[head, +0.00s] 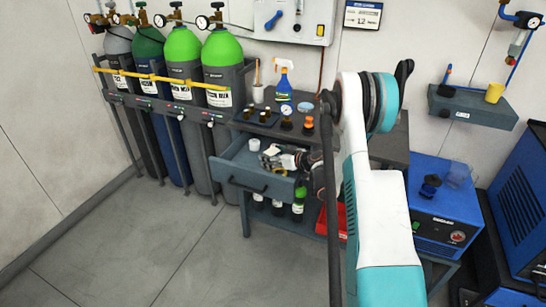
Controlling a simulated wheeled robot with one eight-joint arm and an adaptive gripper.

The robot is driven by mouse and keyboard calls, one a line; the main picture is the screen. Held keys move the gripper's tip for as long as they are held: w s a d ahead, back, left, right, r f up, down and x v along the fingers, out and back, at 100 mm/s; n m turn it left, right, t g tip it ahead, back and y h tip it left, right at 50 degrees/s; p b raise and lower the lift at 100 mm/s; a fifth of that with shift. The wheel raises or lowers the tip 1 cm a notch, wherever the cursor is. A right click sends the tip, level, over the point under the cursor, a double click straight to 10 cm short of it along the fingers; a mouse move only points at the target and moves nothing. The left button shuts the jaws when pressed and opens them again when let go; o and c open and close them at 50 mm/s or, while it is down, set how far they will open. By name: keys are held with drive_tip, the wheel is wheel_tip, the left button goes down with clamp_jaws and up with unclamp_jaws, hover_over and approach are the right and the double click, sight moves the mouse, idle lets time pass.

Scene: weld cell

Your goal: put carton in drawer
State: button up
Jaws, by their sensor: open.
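The drawer (229,171) in the dark workbench is pulled open. A small white round-topped item (254,145) is at the back of the drawer. My gripper (268,156) is open over the drawer's right part, low and just right of the white item. My arm comes down to it from the right. I cannot make out a carton for certain. The gripper and arm hide the drawer's right side, and the picture is too small to tell whether anything lies between the fingers.
Brown bottles (286,122), a blue spray bottle (284,82) and a white cup stand on the workbench top. Gas cylinders (222,60) stand in a rack at left. Bottles stand on a shelf below the drawer. A blue machine (446,202) is at right. The floor at front left is clear.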

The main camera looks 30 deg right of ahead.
drive_tip(key=shift+r, duration=0.15)
drive_tip(key=shift+s+d+r, duration=0.15)
drive_tip(key=shift+s, duration=0.15)
drive_tip(key=p+v, duration=0.4)
drive_tip(key=v, duration=0.7)
drive_tip(key=shift+s, duration=0.15)
idle(0.5)
